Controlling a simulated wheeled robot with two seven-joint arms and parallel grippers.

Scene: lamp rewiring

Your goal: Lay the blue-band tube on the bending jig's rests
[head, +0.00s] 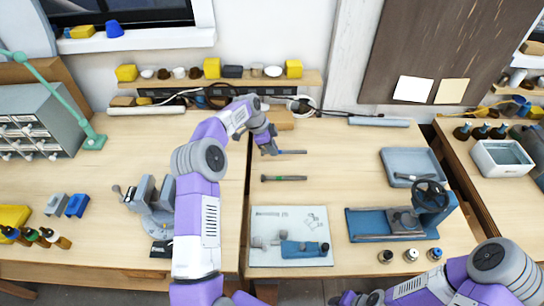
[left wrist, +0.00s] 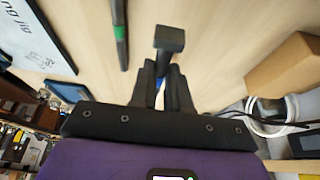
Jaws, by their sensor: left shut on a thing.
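The blue-band tube (head: 291,152) is a short dark rod with a blue part, above the right-hand bench. My left gripper (head: 270,147) is shut on it near one end. In the left wrist view the fingers (left wrist: 162,85) close around the tube (left wrist: 169,40), whose dark blunt end points away; little blue shows. The bending jig (head: 304,249), blue and grey, sits on a white printed board (head: 262,226) nearer the front; its rests are too small to make out. My right gripper (head: 345,298) is at the bottom edge, partly cut off; its jaws are unclear.
A green-band tube (head: 284,178) lies between the held tube and the board. A grey tray (head: 410,160) and a blue machine with a handwheel (head: 430,195) stand right. Small pots (head: 411,255) line the front. A vise (head: 150,200) stands left. A cardboard box (left wrist: 285,75) is nearby.

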